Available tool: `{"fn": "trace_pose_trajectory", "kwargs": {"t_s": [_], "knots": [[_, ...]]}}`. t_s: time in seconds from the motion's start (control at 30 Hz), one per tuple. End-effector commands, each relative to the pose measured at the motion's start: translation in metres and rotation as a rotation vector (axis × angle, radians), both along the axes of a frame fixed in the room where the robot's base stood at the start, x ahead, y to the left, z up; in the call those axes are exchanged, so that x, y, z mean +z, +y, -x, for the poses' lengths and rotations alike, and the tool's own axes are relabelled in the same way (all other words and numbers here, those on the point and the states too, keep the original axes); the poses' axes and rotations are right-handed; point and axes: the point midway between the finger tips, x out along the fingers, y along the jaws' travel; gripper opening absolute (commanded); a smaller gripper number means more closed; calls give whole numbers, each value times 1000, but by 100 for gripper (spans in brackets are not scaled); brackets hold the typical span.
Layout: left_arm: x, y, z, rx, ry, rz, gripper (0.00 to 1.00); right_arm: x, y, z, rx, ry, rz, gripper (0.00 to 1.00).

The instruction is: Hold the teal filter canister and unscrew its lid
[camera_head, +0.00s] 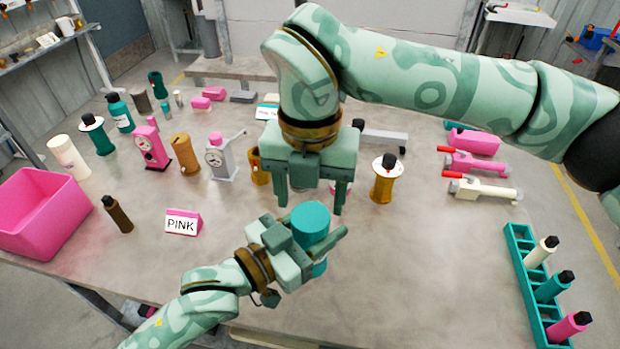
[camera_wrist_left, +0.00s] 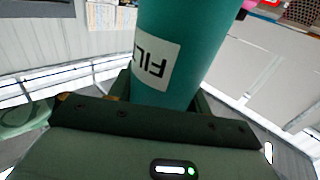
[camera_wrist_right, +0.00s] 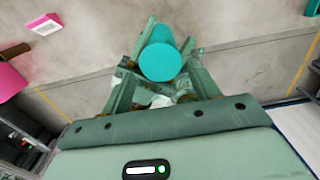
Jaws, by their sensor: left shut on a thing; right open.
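The teal filter canister (camera_head: 310,226) is held above the front middle of the table, its round teal lid facing up. My left gripper (camera_head: 313,243) is shut around its body. In the left wrist view the canister (camera_wrist_left: 180,50) fills the upper middle, with a white label showing part of "FIL". My right gripper (camera_head: 314,205) points down just above the canister, fingers open. In the right wrist view the flat lid (camera_wrist_right: 160,62) shows between the open fingers of my right gripper (camera_wrist_right: 160,45). Whether the fingers touch the lid is unclear.
A pink bin (camera_head: 40,210) stands at the left. A pink sign reading "PINK" (camera_head: 183,222) and a brown bottle (camera_head: 117,214) are near the left front. A teal rack (camera_head: 520,262) with several bottles stands at the right. Pumps and canisters fill the back.

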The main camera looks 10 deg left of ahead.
Motion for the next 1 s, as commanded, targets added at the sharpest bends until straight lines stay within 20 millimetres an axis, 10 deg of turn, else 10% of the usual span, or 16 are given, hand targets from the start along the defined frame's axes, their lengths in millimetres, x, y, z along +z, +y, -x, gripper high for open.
{"fn": "trace_pose_trajectory", "kwargs": {"t_s": [0.57,0.77,0.8,0.83,1.0], "knots": [[1,0,0,0,-2,1,0,-41,0,0,0,-1,0,61],[1,0,0,0,-1,1,0,-40,0,0,0,-1,0,25],[1,0,0,0,-1,1,0,-40,0,0,0,-1,0,61],[1,0,0,0,-1,1,0,-40,0,0,0,-1,0,69],[1,0,0,0,-1,1,0,-40,0,0,1,-1,-1,74]]}}
